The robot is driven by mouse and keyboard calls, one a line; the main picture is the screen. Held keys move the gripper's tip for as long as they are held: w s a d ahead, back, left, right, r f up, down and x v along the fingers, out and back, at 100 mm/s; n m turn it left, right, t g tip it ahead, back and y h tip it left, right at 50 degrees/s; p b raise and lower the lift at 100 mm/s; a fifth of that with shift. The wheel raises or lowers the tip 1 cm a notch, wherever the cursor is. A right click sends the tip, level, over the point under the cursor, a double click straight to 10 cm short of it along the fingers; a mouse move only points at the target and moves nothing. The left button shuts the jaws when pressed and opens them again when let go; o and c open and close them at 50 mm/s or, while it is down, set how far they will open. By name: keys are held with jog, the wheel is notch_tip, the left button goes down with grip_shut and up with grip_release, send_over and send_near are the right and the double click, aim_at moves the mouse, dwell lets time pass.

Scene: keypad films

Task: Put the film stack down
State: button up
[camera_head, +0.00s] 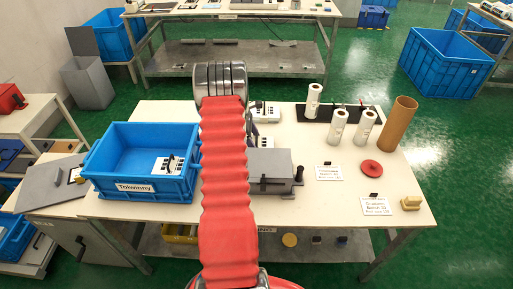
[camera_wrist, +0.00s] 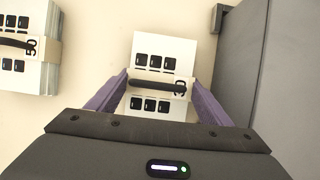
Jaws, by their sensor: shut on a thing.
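My gripper (camera_wrist: 158,85) is shut on a white film stack (camera_wrist: 166,44) with dark key squares, a pale band and a black handle strap. Its purple fingers press the stack's two sides. In the head view the held stack (camera_head: 264,142) shows just right of my red arm sleeve, beside a grey box, and most of my gripper is hidden. Whether the stack touches the tabletop or hangs just above it, I cannot tell. A second film stack (camera_wrist: 28,48), banded and marked 50, lies apart at the left of the wrist view; it also shows in the head view (camera_head: 266,109).
A grey box (camera_head: 270,166) stands close to the held stack. A blue crate (camera_head: 140,187) labelled Tolwinny holds another stack (camera_head: 168,164). White rolls (camera_head: 336,128), a brown tube (camera_head: 397,122), a red disc (camera_head: 371,167) and cards stand at the right of the cream table (camera_head: 300,206).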

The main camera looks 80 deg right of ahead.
jog(key=shift+c, duration=0.6)
notch_tip(320, 180, up, 10)
jog(key=shift+r, duration=0.1)
dwell(0.5)
